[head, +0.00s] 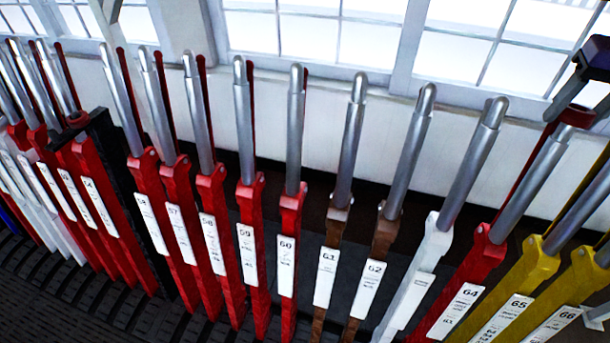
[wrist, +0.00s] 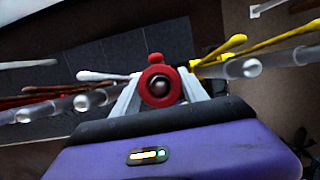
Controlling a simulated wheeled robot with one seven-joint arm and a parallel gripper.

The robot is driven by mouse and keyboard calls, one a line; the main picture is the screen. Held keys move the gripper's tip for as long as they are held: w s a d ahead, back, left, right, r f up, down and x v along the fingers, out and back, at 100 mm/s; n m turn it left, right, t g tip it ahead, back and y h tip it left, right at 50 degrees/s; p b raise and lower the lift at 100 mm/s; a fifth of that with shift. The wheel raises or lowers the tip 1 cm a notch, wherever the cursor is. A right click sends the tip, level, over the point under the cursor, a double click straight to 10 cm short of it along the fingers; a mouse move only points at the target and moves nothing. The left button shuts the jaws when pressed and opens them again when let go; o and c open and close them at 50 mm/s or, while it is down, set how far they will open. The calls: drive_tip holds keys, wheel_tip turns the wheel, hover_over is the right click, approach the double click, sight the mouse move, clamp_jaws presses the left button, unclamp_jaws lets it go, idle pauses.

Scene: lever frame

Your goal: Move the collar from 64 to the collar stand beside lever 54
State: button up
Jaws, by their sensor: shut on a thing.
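My gripper (head: 582,92) is at the upper right of the head view, shut on a red collar (head: 576,114). The collar is at the top end of the silver handle of red lever 64 (head: 466,300). In the wrist view the red collar (wrist: 160,70) sits between the grey fingers, with a rounded metal tip showing in its hole. I cannot tell whether the collar is still around the handle or just above it. At the far left, a dark upright piece (head: 103,125) stands beside red levers whose numbers I cannot read clearly; I cannot tell whether it is the collar stand.
Yellow levers 65 (head: 540,262) and 66 (head: 580,285) stand close to the right of 64. A white lever (head: 432,245) and brown lever 62 (head: 383,240) stand to its left. More red levers fill the row leftward. A windowed wall (head: 335,135) runs behind the handles.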

drive_tip(key=shift+w+d+r+p, duration=0.1)
drive_tip(key=shift+w+r+p, duration=0.15)
drive_tip(key=shift+r+p, duration=0.7)
drive_tip(key=shift+w+d+r+p, duration=0.15)
drive_tip(key=shift+r+p, duration=0.3)
drive_tip(key=shift+r, duration=1)
drive_tip(key=shift+a, duration=0.1)
